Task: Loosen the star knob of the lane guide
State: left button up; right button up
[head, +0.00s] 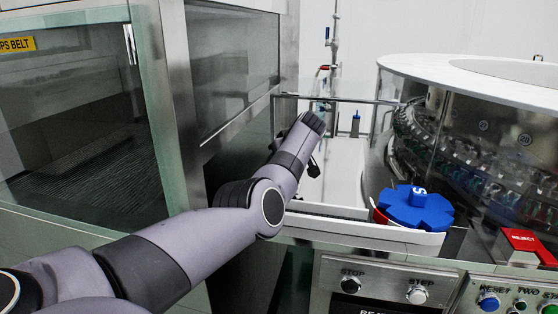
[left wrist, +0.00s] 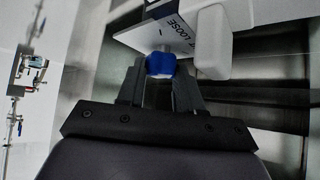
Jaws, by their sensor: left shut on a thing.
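In the left wrist view a small blue knob (left wrist: 160,63) sits between the fingertips of my left gripper (left wrist: 160,76), which is shut on it. The knob is under a light plate (left wrist: 150,36) with a printed minus mark and a label (left wrist: 192,40) whose readable part says "LOOSE". The knob's lobes are mostly hidden by the fingers, so its turn angle cannot be told. In the head view my left arm reaches toward the gap beside the glass cabinet; the knob and fingertips are hidden there. My right gripper is out of view.
A large blue star-shaped wheel (head: 415,207) rests on the machine's front ledge, right of my arm. The round glass-sided washer (head: 470,150) stands at the right, with a red REJECT box (head: 526,244) and a control panel (head: 385,288) in front. The glass cabinet (head: 85,110) borders the left.

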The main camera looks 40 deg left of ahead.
pick_arm(q)
jog(key=o, duration=1)
jog(key=shift+o, duration=0.2)
jog(key=shift+r, duration=0.1)
jog(key=shift+v, duration=3.55)
